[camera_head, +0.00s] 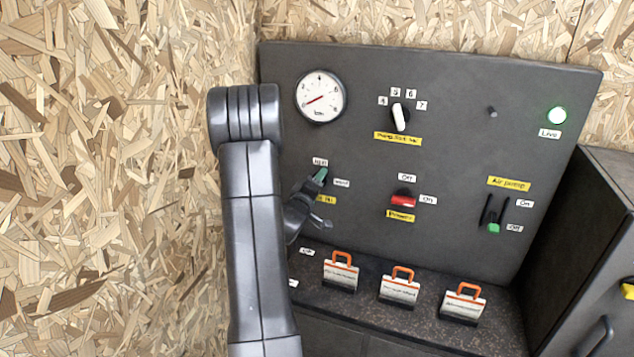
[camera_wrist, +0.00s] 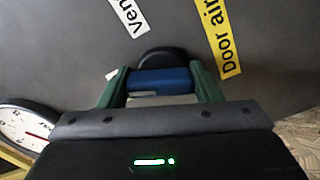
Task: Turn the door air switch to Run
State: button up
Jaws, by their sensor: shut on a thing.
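The door air switch shows in the wrist view as a blue handle (camera_wrist: 160,80) in front of a dark round base. My gripper (camera_head: 318,177) is at the panel's left part, with its green fingers on both sides of the blue handle, shut on it. The yellow "Door air" label (camera_wrist: 221,38) and the white "Vent" label (camera_wrist: 130,16) are beside the switch. In the head view the Run label (camera_head: 320,161) is just above my gripper. My gripper hides the switch there, and I cannot tell which label the handle points to.
A round gauge (camera_head: 320,96) is above the switch. A white selector knob (camera_head: 400,117), a red switch (camera_head: 402,201) and a green air pump switch (camera_head: 493,227) are to the right. Several orange-handled padlock-like tags (camera_head: 341,271) stand on the ledge below. A chipboard wall (camera_head: 110,180) is close on the left.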

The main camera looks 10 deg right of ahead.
jog(key=shift+n+p, duration=0.6)
jog(key=shift+n, duration=1.7)
jog(key=o, duration=1)
jog(key=shift+a, duration=0.1)
jog(key=b+v, duration=0.2)
jog(key=v, duration=1.1)
jog(key=shift+s+a+b, duration=0.2)
jog(key=shift+s+b, duration=0.1)
jog(key=shift+b, duration=0.1)
jog(key=p+x, duration=0.3)
jog(key=x, duration=1.1)
